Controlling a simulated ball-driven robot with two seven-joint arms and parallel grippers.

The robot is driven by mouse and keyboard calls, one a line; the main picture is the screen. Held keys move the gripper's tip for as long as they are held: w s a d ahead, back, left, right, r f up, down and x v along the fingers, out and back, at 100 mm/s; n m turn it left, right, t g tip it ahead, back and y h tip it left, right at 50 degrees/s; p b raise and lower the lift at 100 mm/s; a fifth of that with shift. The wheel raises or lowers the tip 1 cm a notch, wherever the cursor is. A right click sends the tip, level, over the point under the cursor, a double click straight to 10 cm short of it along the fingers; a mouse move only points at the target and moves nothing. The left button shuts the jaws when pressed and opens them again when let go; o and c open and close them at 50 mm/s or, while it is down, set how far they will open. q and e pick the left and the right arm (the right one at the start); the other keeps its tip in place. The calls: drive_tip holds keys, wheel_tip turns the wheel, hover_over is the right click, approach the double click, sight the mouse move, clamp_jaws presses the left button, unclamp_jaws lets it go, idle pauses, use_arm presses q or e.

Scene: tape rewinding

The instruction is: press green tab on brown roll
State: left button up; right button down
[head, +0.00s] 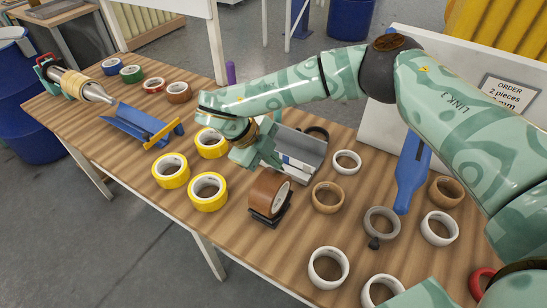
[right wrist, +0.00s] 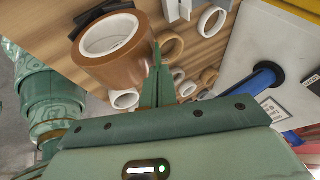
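The brown roll (head: 265,192) sits upright in a small black holder (head: 268,217) near the middle of the table. In the right wrist view the brown roll (right wrist: 148,45) fills the upper left, its white core facing the camera. My right gripper (head: 270,158) is just behind and above the roll, with its fingers together. In the right wrist view its fingers (right wrist: 158,75) stand beside the roll's right edge; I cannot tell whether they touch it. I cannot make out a green tab on the roll. My left gripper is not in view.
Yellow rolls (head: 171,170) lie left of the brown roll. A grey tray (head: 300,146) stands just behind it. A blue and yellow stand (head: 140,125) is at the left.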

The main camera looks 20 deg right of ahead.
drive_tip(key=shift+s+a+f, duration=0.2)
drive_tip(key=shift+f, duration=0.1)
idle(0.8)
drive_tip(key=c, duration=1.6)
unclamp_jaws()
drive_tip(key=shift+c, duration=0.2)
drive_tip(key=p+v, duration=0.1)
drive_tip(key=v, duration=1.5)
drive_tip(key=shift+r, duration=0.25)
